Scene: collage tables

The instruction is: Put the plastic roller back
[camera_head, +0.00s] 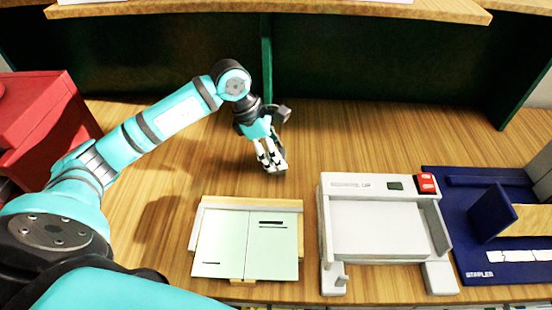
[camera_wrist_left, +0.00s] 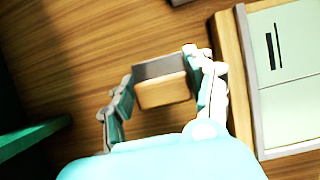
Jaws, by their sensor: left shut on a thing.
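My left gripper (camera_head: 273,162) is above the wooden table behind the pale green board. In the left wrist view it is shut on a small piece (camera_wrist_left: 163,92) with a tan block and a flat grey strip. The piece sits between the two fingers, clear of the board. I cannot tell whether this piece is the plastic roller, and no other roller is plain to see. In the head view the fingers mostly hide the piece. My right gripper is not in view.
The pale green board (camera_head: 246,243) with a wooden edge lies at the front. A white machine (camera_head: 382,181) stands to its right, then a dark blue stapler tray (camera_head: 505,272). A red box (camera_head: 40,110) stands at left. A green divider (camera_head: 267,60) rises behind; bare table lies between.

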